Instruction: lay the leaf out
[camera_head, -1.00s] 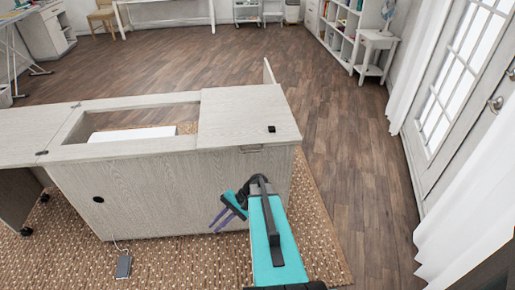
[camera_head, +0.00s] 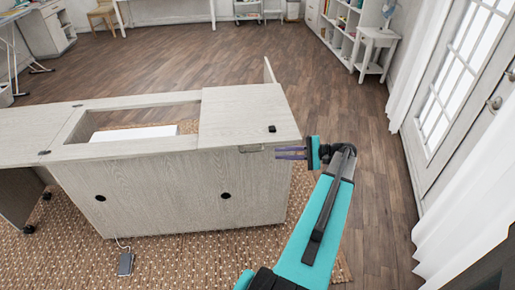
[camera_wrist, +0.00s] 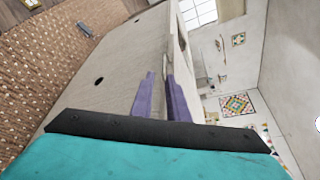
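The sewing cabinet (camera_head: 165,190) is pale wood with an open well in its top. A flat panel (camera_head: 240,108), which looks like the leaf, lies on the right part of the top. A small dark piece (camera_head: 271,129) sits on it near the front right. A small metal fitting (camera_head: 250,148) shows at its front edge. My gripper (camera_head: 276,153) is at the cabinet's front right corner, its purple fingers level, pointing left just below the top.
A white slab (camera_head: 133,134) lies in the well. A side panel (camera_head: 22,130) extends left. A thin upright board (camera_head: 269,71) stands behind the right corner. The wood floor (camera_head: 350,150) to the right is clear.

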